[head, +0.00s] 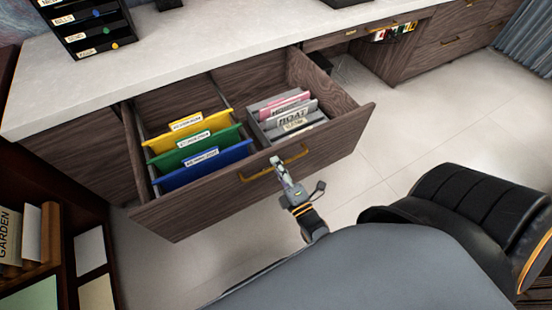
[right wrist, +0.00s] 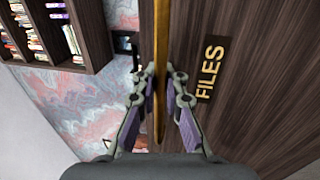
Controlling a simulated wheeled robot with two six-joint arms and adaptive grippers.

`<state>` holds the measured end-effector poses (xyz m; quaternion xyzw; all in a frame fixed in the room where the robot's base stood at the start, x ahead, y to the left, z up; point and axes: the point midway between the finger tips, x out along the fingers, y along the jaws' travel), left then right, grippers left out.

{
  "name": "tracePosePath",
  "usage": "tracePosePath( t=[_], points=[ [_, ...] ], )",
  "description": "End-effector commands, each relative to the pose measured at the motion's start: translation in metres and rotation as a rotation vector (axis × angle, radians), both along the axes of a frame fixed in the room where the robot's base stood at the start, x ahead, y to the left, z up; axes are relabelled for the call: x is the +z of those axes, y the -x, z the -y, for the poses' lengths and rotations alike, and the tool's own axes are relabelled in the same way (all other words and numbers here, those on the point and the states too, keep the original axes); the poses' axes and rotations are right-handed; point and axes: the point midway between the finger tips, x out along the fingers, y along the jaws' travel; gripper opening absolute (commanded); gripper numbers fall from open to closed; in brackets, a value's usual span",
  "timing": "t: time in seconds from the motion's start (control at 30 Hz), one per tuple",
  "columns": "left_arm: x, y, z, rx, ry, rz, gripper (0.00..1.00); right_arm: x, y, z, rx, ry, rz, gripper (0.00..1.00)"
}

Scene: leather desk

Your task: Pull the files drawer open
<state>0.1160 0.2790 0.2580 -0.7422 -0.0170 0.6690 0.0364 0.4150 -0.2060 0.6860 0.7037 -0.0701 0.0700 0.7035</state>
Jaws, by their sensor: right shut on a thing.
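The files drawer (head: 190,208) is dark wood and stands pulled well out from under the pale worktop. Yellow, green and blue hanging folders (head: 190,155) are inside on its left. A grey box with upright cards (head: 290,115) is inside on its right. Its brass handle (head: 258,175) is on the front, and it runs between my fingers in the right wrist view (right wrist: 161,40). A "FILES" plate (right wrist: 210,68) is beside it there. My right gripper (head: 277,163) is shut on the handle. My left gripper is not in view.
A black sorter (head: 95,30) stands on the worktop (head: 200,50). Dark shelves with books (head: 30,235) stand at lower left. A black padded chair-like shape (head: 470,205) is at right. The pale tiled floor (head: 420,125) is clear right of the drawer.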

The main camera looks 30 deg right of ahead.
Motion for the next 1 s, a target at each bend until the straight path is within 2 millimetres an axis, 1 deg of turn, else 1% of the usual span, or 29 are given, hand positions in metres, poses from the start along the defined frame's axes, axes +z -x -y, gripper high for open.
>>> tracePosePath(
  t=[0.03, 0.23, 0.27, 0.3, 0.33, 0.57, 0.67, 0.77, 1.0],
  points=[
    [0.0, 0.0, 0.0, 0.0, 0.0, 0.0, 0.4, -0.004, 0.001, 0.0, 0.001, 0.001, -0.01, 0.0],
    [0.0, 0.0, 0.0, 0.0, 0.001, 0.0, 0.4, -0.004, 0.001, 0.0, 0.001, 0.001, -0.01, 0.0],
    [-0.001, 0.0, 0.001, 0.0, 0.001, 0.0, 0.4, -0.004, 0.001, 0.0, 0.001, 0.001, -0.01, 0.12],
    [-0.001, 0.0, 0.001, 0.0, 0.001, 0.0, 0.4, -0.004, 0.001, 0.0, 0.001, 0.001, -0.01, 0.17],
    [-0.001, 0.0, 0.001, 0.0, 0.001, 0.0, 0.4, -0.004, 0.001, 0.0, 0.001, 0.001, -0.01, 0.2],
    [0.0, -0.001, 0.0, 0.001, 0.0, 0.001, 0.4, -0.002, 0.0, 0.0, 0.0, 0.0, -0.005, 0.2],
    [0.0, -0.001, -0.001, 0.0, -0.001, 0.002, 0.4, -0.003, 0.005, 0.0, 0.0, 0.0, -0.005, 0.2],
    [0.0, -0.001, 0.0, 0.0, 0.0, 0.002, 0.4, -0.006, 0.02, 0.0, 0.0, 0.0, -0.008, 0.2],
    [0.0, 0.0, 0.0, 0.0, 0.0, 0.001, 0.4, -0.018, 0.078, 0.0, 0.0, 0.0, -0.011, 0.2]
  ],
)
